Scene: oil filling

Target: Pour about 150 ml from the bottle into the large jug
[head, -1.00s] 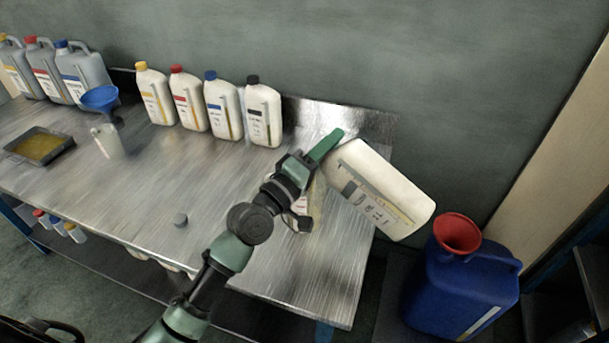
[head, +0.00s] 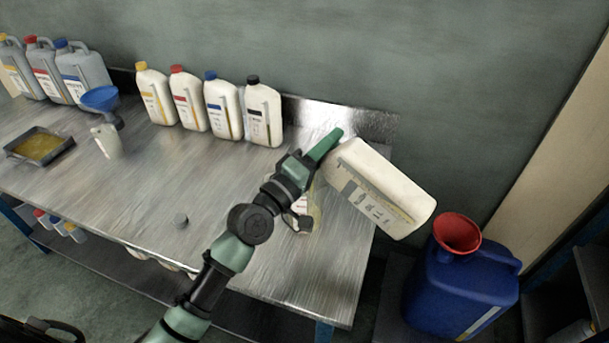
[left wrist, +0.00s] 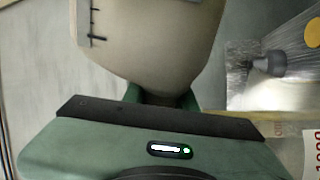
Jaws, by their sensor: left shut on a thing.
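My left gripper (head: 322,150) is shut on a large white bottle (head: 392,190) with a grey-and-yellow label, held tilted above the right end of the bench. The bottle also fills the top of the left wrist view (left wrist: 150,40). Its mouth and any stream of liquid cannot be made out. A clear jug (head: 316,208) stands on the bench below the gripper, largely hidden by my wrist. Red scale figures on the jug (left wrist: 314,140) show at the right edge of the left wrist view. My right gripper is not in view.
The metal bench (head: 130,205) holds white bottles (head: 223,110), grey canisters (head: 82,75), a blue funnel (head: 100,98), an oil tray (head: 40,146) and a small grey cap (head: 181,221). A blue drum (head: 460,290) with a red funnel (head: 457,233) stands right of the bench.

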